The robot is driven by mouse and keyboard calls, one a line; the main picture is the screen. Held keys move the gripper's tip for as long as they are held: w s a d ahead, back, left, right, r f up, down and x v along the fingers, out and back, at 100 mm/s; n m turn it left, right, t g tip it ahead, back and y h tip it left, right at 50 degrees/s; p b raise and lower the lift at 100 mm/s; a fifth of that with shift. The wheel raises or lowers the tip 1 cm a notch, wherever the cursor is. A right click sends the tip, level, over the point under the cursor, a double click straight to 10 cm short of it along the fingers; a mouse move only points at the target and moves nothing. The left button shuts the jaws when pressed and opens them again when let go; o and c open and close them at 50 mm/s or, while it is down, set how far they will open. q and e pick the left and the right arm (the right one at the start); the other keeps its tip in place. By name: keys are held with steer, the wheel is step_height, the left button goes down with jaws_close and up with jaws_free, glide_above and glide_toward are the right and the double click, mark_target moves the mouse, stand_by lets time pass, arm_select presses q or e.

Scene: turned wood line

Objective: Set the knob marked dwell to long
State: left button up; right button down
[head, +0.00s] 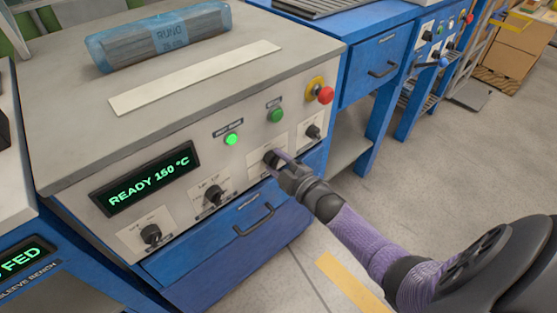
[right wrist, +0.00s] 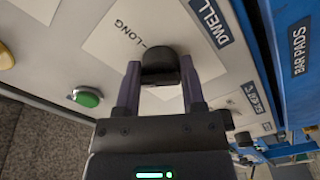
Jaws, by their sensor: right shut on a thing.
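The dwell knob (right wrist: 160,66) is black and sits on a pale plate on the machine's front panel. A blue label reading DWELL (right wrist: 210,22) and the marking LONG (right wrist: 127,32) show beside it in the right wrist view. My right gripper (right wrist: 158,78) is shut on the knob, one finger on each side. In the head view the right gripper (head: 279,163) reaches the panel from the right and covers most of the knob and its markings. I cannot tell which marking the knob points to. My left gripper is not in view.
Other black knobs sit on the panel, at the right (head: 313,131), the middle (head: 214,194) and the far left (head: 151,234). A display (head: 148,180) reads READY 150 °C. A red button (head: 325,95) sticks out at the upper right. A drawer handle (head: 254,220) is below.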

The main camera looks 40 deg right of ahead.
steer(key=m, duration=0.5)
steer(key=shift+f+p, duration=0.1)
steer(key=shift+p, duration=0.25)
steer(key=m, duration=0.3)
steer(key=shift+a, duration=0.1)
steer(key=shift+m, duration=1.6)
